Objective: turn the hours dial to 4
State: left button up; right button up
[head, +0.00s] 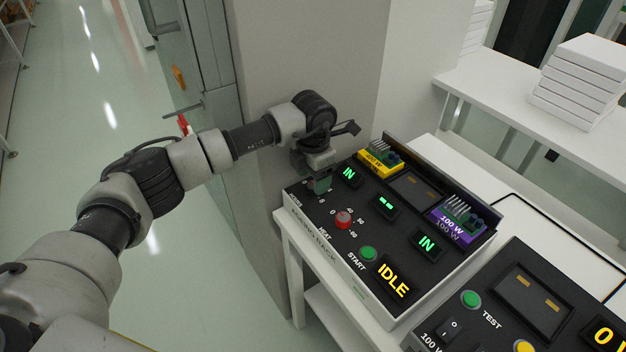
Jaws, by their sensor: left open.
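The burn-in rack panel (318,222) is a black-topped box on a white table. My left gripper (320,186) points down at the panel's far-left corner, by the printed HOURS label. It is open, with its fingertips low, close to the panel top. The hours dial itself is hidden behind the gripper, so I cannot tell its setting or whether the fingers touch it. A red dial (343,219) with a number scale stands nearer, by the HEAT label. My right gripper is not in view.
A green START button (368,254) and a yellow IDLE display (391,281) are on the panel. A yellow module (380,161) and a purple 100 W module (458,220) sit at its back. A second black panel (530,300) stands lower right. A grey pillar (290,60) rises behind my arm.

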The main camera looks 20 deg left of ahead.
pick_arm(q)
jog(key=shift+f, duration=1.2)
jog(key=c, duration=0.9)
